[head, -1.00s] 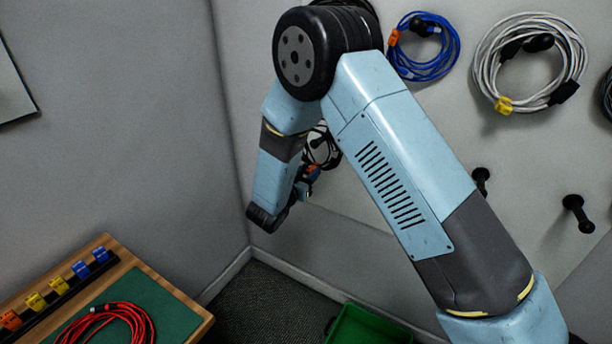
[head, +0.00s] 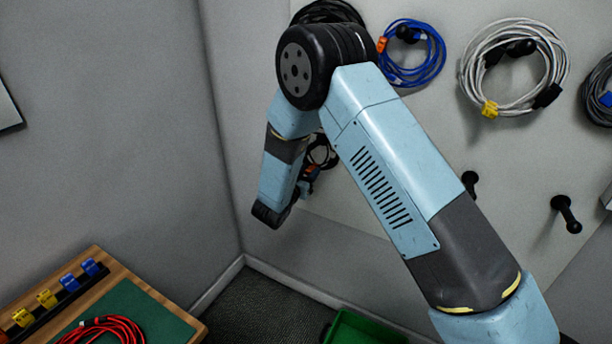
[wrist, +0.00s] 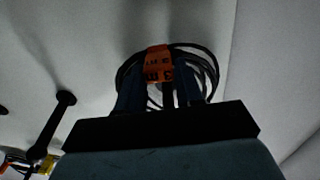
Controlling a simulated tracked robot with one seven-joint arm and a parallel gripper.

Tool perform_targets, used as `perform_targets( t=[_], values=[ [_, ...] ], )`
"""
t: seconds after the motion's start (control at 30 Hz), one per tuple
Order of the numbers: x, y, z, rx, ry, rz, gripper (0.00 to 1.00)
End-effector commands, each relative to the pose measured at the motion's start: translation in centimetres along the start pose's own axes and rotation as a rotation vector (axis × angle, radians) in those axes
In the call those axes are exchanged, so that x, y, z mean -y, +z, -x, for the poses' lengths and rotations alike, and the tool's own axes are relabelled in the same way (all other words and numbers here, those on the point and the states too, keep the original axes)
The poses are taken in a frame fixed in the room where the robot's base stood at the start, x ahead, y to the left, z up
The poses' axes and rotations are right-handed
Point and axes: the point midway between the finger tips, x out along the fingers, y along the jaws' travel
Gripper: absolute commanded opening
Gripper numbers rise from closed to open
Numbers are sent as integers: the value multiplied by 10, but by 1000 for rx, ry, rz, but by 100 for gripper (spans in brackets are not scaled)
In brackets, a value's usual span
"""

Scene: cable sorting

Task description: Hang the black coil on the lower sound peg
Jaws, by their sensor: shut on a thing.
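My gripper (wrist: 160,97) is shut on the black coil (wrist: 210,72), which has an orange tag (wrist: 158,65) between the fingers in the wrist view. In the head view the held coil (head: 322,152) shows only in part behind my arm, in front of the pale board near its left side. Two bare black pegs stick out of the board to the right of the coil: one (head: 470,184) partly behind my arm, and a lower one (head: 567,213) further right. A bare peg (wrist: 65,98) shows left of the coil in the wrist view. The coil is apart from it.
A blue coil (head: 438,62), a white coil (head: 470,75) and a grey coil (head: 590,95) hang along the upper board. Another dark coil (head: 330,8) hangs behind my elbow. A bench (head: 150,305) with a red coil stands lower left; a green bin (head: 365,330) is on the floor.

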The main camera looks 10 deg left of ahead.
Motion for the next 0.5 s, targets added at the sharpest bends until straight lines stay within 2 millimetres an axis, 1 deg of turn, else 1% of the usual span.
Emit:
perform_targets(
  t=[0.07,0.2,0.5],
  values=[
    [0,0,-5,-1,0,0,0],
    [0,10,-6,0,-1,2,0],
    [0,22,-8,-1,0,1,0]
  ],
)
